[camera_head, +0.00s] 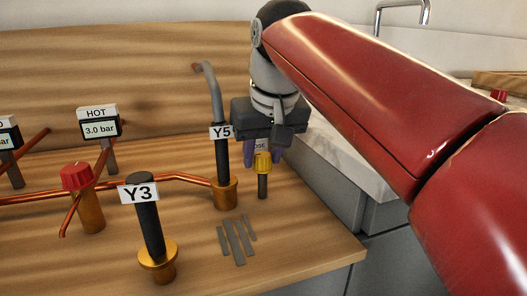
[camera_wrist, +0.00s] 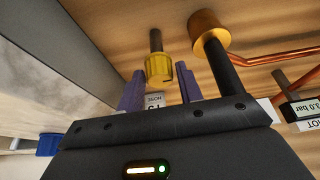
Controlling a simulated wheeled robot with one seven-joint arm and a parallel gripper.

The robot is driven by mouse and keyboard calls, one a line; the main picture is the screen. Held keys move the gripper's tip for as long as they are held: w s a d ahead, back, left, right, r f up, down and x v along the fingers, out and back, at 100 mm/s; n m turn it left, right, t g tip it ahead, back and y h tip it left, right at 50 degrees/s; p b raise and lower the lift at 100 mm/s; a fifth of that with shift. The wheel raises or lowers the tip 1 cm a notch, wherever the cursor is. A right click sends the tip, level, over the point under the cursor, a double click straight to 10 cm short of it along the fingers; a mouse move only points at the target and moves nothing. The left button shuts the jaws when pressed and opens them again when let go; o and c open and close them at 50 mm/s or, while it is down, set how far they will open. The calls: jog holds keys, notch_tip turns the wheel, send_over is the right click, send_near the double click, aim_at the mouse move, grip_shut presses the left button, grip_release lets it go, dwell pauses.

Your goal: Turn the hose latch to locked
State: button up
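The hose latch has a yellow ribbed knob (camera_head: 263,163) on a short dark post, with a partly hidden white label above it that reads as HOSE. The knob also shows in the wrist view (camera_wrist: 158,66). My gripper (camera_head: 262,166) points down over the latch from above. Its two purple fingers stand apart, one on each side of the knob, with the tips near the knob's level. In the wrist view my gripper (camera_wrist: 160,71) shows small gaps beside the knob, so I see no clear contact. The latch's locked mark is not visible.
The dark Y5 post (camera_head: 222,160) with its bent grey spout stands close left of my gripper. The Y3 post (camera_head: 150,225), a red valve knob (camera_head: 76,177) and copper pipes are further left. Grey strips (camera_head: 235,240) lie in front. The counter's right edge is near.

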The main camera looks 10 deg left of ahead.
jog(key=c, duration=0.6)
jog(key=shift+d+r+n+p, duration=0.1)
jog(key=shift+n+p, duration=0.2)
jog(key=shift+p, duration=0.1)
jog(key=shift+w+r+n+g+y+p, duration=0.15)
jog(key=shift+n+g+y+p, duration=0.2)
jog(key=shift+n+p, duration=0.6)
jog(key=n+g+y+p, duration=0.1)
jog(key=n+p, duration=0.1)
jog(key=n, duration=0.2)
jog(key=shift+w+d+n+p, duration=0.1)
jog(key=shift+n+p, duration=0.15)
jog(key=shift+p, duration=0.1)
jog(key=n+g, duration=0.1)
jog(key=n, duration=0.1)
jog(key=n+g, duration=0.1)
jog(key=n, duration=0.2)
jog(key=shift+w+f+n+g+y+p, duration=0.15)
jog(key=shift+f+n+g+y+p, duration=0.05)
jog(key=shift+n+g+y+p, duration=0.1)
jog(key=n+g, duration=0.1)
jog(key=n, duration=0.4)
jog(key=shift+g, duration=0.35)
jog(key=shift+n, duration=0.3)
jog(key=o, duration=1)
